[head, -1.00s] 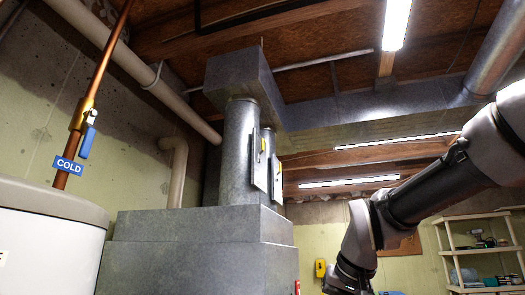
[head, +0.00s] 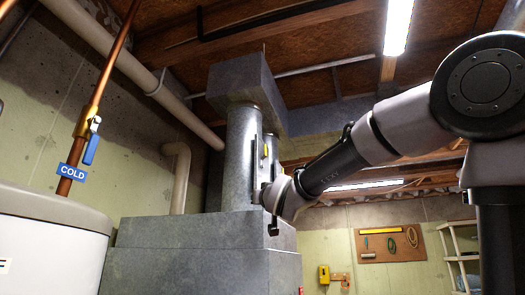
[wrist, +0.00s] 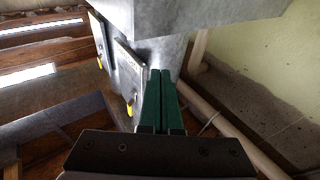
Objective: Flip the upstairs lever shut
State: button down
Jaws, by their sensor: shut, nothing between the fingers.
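Two round grey ducts stand on the furnace, each with a flat metal plate on its side. In the head view the nearer duct (head: 240,150) shows a yellow-handled lever (head: 266,150) at its plate. The wrist view, turned upside down, shows the nearer lever's yellow handle (wrist: 130,103) on its plate (wrist: 127,62) and a second yellow handle (wrist: 99,62) farther left. I cannot read which lever is upstairs. My gripper (wrist: 165,74) has green fingers, shut and empty, to the right of the nearer plate in that view. Contact is not visible.
The grey furnace (head: 200,265) fills the lower middle. A white tank (head: 50,240) and copper pipe with a blue-handled valve (head: 91,150) and COLD tag (head: 72,171) are at left. A pegboard (head: 390,244) and shelf (head: 462,255) are at the back right.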

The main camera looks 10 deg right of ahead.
aim_at(265, 146)
notch_tip(265, 146, up, 14)
jog(key=s+a+m+t+h, duration=0.1)
jog(key=m+h, duration=0.6)
jog(key=h, duration=0.9)
jog(key=shift+a+f+m+t, duration=0.25)
jog(key=shift+a+m+t, duration=0.25)
jog(key=shift+t, duration=0.4)
jog(key=shift+s+a, duration=0.1)
jog(key=shift+r, duration=0.1)
jog(key=x, duration=0.4)
jog(key=w+f+x, duration=0.1)
jog(key=x, duration=0.3)
jog(key=d+f+x, duration=0.1)
jog(key=x, duration=0.4)
jog(key=shift+w, duration=0.3)
